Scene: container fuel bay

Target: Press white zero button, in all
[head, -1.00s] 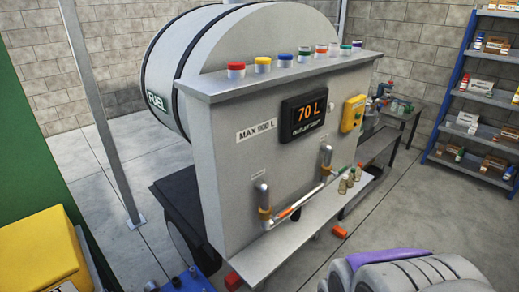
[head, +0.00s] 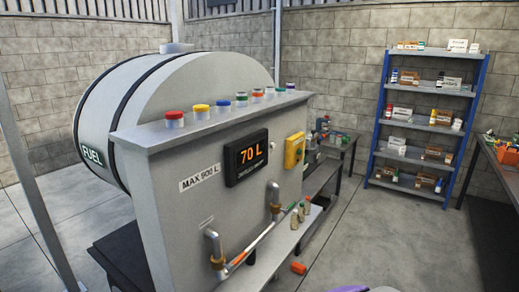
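The grey fuel dispenser panel (head: 190,225) stands in front of a tank. Its black display (head: 246,157) reads 70 L in orange. A small pale spot (head: 273,146) shows between the display and a yellow box (head: 294,151); it is too small to tell whether it is the white zero button. My gripper is not clearly in view. Only a sliver of purple and grey shows at the bottom edge, and I cannot tell what part it is.
Several coloured-lid jars, including a red-lidded one (head: 175,118), stand on the panel's top ledge. A pipe (head: 214,256) and small bottles are at the lower shelf. A blue shelf rack (head: 380,110) stands at the back right.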

